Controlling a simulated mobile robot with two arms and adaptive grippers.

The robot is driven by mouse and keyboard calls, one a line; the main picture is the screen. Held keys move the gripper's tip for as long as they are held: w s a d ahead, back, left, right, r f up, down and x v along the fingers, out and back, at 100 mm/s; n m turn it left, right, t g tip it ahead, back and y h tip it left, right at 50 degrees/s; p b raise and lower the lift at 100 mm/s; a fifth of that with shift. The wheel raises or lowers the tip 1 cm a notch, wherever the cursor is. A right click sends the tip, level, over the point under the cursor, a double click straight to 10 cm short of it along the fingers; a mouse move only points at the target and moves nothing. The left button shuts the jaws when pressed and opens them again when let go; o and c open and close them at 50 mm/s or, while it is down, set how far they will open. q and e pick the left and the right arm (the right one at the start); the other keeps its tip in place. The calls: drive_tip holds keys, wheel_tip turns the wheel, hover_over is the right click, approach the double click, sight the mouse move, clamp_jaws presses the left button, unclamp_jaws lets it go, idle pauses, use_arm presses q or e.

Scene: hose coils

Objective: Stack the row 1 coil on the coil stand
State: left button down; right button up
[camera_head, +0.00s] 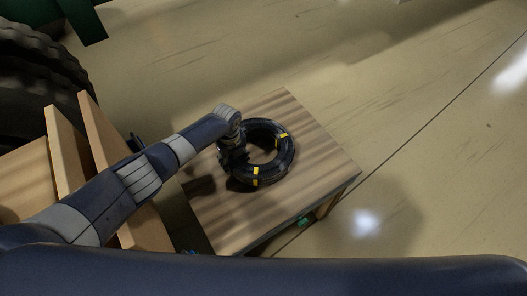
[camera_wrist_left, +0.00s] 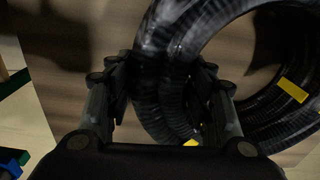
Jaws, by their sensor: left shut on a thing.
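A black hose coil with yellow tape bands (camera_head: 273,172) is at the middle of a low wood-topped table (camera_head: 325,165) in the head view. My left gripper (camera_head: 229,158) is at the coil's left side, its fingers mostly hidden. In the left wrist view the gripper (camera_wrist_left: 168,95) is shut across the ribbed black hose (camera_wrist_left: 165,45), one finger on each side. More black hose with a yellow band (camera_wrist_left: 292,90) shows to the right; I cannot tell whether it is a second coil underneath. Nothing marked as a coil stand can be told apart from the table. My right gripper is out of view.
Upright wooden boards (camera_head: 103,135) stand left of the table, under my left arm. A large tyre (camera_head: 38,65) and green metal parts (camera_head: 84,20) are at the top left. The table top is bare around the coil, and the floor to the right is clear.

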use_arm(q)
drive_tip(key=shift+w+d+r, duration=0.1)
drive_tip(key=shift+r, duration=0.2)
drive_tip(key=shift+r, duration=0.2)
drive_tip(key=shift+r+p, duration=0.5)
drive_tip(key=shift+p, duration=0.2)
drive_tip(key=shift+r+p, duration=1.95)
drive_tip(key=shift+r, duration=0.35)
drive_tip(key=c, duration=1.3)
unclamp_jaws()
clamp_jaws()
